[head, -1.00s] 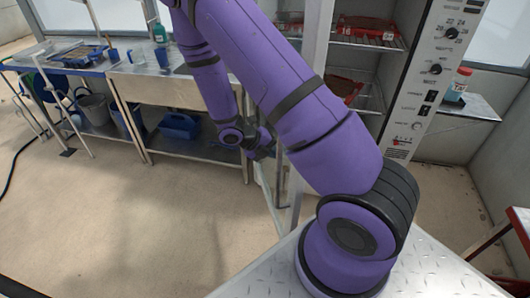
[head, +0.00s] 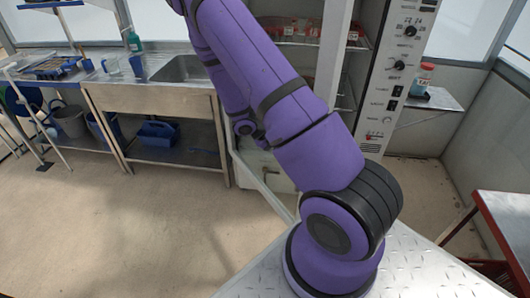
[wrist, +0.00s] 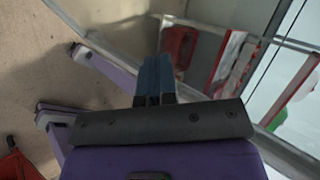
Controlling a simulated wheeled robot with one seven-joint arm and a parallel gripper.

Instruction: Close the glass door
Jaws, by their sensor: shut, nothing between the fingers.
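The glass door stands open in front of the cabinet in the head view. Its pale upright frame (head: 337,45) rises behind my arm, and its lower rail (head: 268,188) slants down toward me. My arm covers much of the door. My gripper (wrist: 153,70) shows in the wrist view with its dark blue fingers together and nothing between them. It is hidden behind my arm in the head view. A pale curved rail, probably the door frame, passes close to the fingertips in the wrist view; I cannot tell whether they touch it.
The cabinet's control panel (head: 400,75) is right of the opening, with red trays (head: 300,30) on racks inside. A steel sink bench (head: 165,95) stands left. A red-edged table (head: 490,215) is at the right. Open floor lies at the front left.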

